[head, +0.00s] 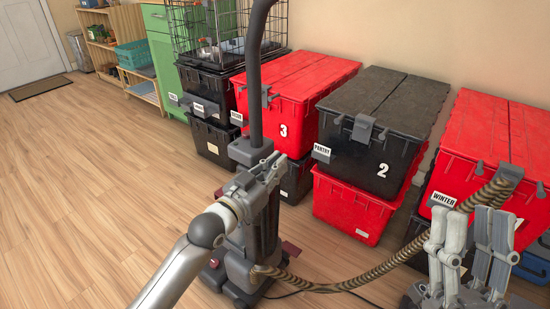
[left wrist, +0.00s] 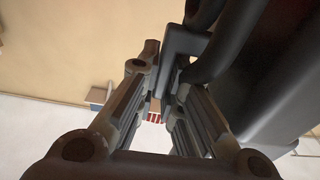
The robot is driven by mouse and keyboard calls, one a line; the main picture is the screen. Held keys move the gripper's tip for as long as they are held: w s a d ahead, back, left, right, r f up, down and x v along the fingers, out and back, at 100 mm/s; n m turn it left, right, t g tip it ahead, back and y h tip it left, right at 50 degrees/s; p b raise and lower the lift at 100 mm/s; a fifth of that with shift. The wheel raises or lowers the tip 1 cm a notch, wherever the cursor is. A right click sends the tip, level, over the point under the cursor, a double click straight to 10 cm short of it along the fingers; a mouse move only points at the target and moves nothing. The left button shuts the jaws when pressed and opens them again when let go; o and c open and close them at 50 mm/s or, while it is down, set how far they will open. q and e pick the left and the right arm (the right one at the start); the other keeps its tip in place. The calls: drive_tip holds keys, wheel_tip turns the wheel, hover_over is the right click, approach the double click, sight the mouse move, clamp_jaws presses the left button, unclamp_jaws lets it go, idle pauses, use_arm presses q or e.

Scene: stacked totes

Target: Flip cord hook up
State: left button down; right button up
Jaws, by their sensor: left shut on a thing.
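An upright dark grey vacuum cleaner (head: 239,262) stands on the floor in front of the stacked totes, its handle tube rising upward. My left gripper (head: 262,172) is at the upper part of its body. In the left wrist view, a dark grey angular piece, apparently the cord hook (left wrist: 186,42), reaches between the fingers of my left gripper (left wrist: 165,75), which is shut on it. In the head view the gripper hides the hook, and I cannot tell which way it points. My right gripper (head: 468,222) is open and empty at the lower right, with its fingers apart.
A ribbed brown hose (head: 375,272) loops from the vacuum across to the right, passing by my right gripper. Red and black totes, such as the black one marked 2 (head: 375,160), stand stacked behind. A wire cage (head: 205,35) sits at the back. The wood floor at left is clear.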

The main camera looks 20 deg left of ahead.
use_arm(q)
drive_tip(key=shift+w+r+p, duration=0.1)
drive_tip(key=shift+r+p, duration=0.1)
drive_tip(key=shift+p, duration=0.75)
drive_tip(key=shift+w+g+p, duration=0.1)
drive_tip(key=shift+g+p, duration=0.3)
drive_tip(key=shift+p, duration=0.45)
drive_tip(key=shift+f, duration=0.15)
use_arm(e)
drive_tip(key=w+f+g+h, duration=0.1)
drive_tip(key=w+f+g, duration=0.2)
drive_tip(key=f, duration=0.3)
drive_tip(key=w+f+g+h, duration=0.2)
drive_tip(key=w+f+g, duration=0.2)
drive_tip(key=f+g, duration=0.2)
drive_tip(key=shift+w+f, duration=0.3)
drive_tip(key=shift+f, duration=0.2)
use_arm(q)
drive_tip(key=c, duration=1.8)
unclamp_jaws()
drive_tip(key=shift+d, duration=0.1)
drive_tip(key=shift+c, duration=0.2)
drive_tip(key=v, duration=1.2)
